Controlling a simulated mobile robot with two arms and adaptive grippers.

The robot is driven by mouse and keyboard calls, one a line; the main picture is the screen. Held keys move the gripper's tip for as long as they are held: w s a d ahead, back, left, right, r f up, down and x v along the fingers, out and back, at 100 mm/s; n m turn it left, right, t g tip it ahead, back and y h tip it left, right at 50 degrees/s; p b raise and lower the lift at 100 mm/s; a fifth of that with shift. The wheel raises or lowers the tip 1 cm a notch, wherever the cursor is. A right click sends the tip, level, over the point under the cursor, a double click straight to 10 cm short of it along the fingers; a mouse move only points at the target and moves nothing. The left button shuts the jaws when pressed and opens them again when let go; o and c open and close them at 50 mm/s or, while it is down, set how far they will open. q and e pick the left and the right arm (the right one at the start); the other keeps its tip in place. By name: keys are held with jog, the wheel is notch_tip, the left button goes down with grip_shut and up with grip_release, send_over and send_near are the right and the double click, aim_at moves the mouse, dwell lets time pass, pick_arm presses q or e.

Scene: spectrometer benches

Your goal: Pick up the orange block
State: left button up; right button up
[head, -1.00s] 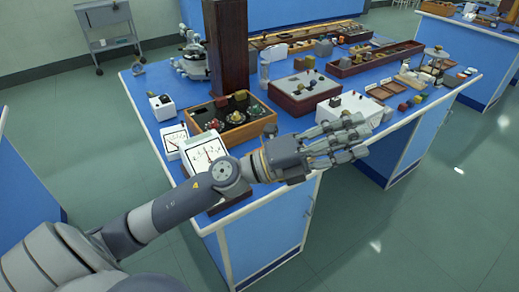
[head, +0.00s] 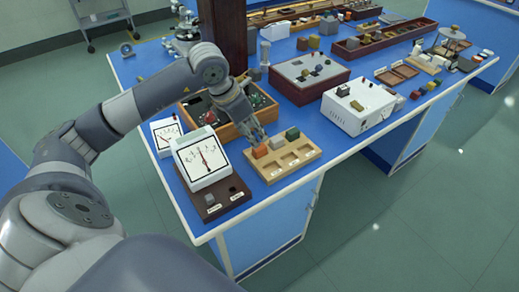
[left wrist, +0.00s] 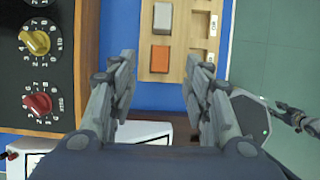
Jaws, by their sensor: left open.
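The orange block (head: 260,152) stands in the front left slot of a pale wooden tray (head: 290,166) at the bench's near edge. In the left wrist view the orange block (left wrist: 160,59) lies between my finger lines, just ahead of the tips, beside a grey block (left wrist: 163,18). My left gripper (head: 258,135) is just above and behind the orange block, pointing down. In the left wrist view its fingers (left wrist: 160,72) are spread and empty. A dark jointed shape (left wrist: 290,118) over the floor looks like my right gripper; its fingers are unclear.
The grey block (head: 276,143) and a green block (head: 292,134) share the tray. A white meter (head: 203,158) on a dark base stands to the left. A wooden box with knobs (head: 205,115) is behind. A white instrument (head: 358,106) stands to the right.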

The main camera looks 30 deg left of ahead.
aim_at(260, 152)
pick_arm(q)
jog(key=x, duration=0.2)
jog(key=p+x, duration=0.1)
jog(key=x, duration=0.4)
jog(key=shift+s+f, duration=0.2)
jog(key=shift+f, duration=0.1)
grip_shut()
